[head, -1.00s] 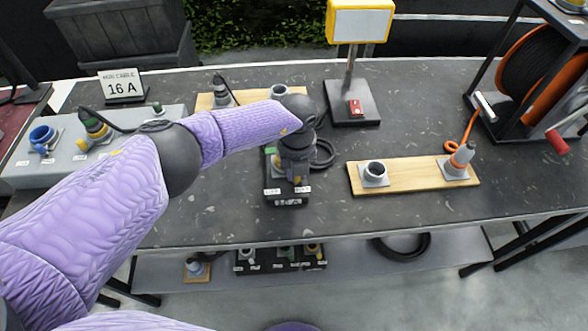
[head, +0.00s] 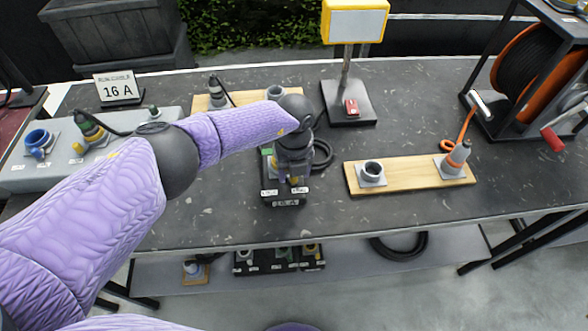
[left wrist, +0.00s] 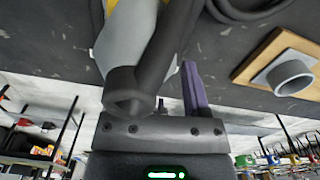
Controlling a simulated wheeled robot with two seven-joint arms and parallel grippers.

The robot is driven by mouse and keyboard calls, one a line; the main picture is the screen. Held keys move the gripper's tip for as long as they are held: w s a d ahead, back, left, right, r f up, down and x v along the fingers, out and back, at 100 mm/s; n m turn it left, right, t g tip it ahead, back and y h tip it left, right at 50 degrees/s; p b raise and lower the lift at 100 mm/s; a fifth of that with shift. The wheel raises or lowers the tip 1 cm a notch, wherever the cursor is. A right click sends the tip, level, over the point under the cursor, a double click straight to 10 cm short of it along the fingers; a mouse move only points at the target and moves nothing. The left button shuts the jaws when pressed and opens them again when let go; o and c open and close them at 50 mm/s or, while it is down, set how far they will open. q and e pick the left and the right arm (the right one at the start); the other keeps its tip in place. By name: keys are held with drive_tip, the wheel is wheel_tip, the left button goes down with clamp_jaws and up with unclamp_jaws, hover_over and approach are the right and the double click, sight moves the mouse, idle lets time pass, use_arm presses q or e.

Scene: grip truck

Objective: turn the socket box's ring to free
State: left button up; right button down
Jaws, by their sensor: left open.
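The dark socket box (head: 270,196) stands near the front edge of the table, with white labels on its front and a green patch at its left. My left gripper (head: 291,180) is over the box, pointing down, and covers most of its top. In the left wrist view a grey plug with a thick black cable (left wrist: 123,45) stands close in front of the jaws, with some yellow behind it. One purple finger (left wrist: 195,90) shows just right of the plug; the other finger is hidden. The jaws are open. The ring and its setting are hidden. My right gripper is out of view.
A wooden board (head: 415,178) with a grey socket and an orange-cabled plug lies to the right. A lamp stand (head: 348,100) and a black cable loop (head: 322,155) are behind. A grey panel (head: 60,178) with connectors is at left. A cable reel (head: 530,70) stands far right.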

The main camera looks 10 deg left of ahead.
use_arm(q)
wheel_tip(320, 180, up, 10)
drive_tip(key=p, duration=0.3)
drive_tip(key=shift+f, duration=0.1)
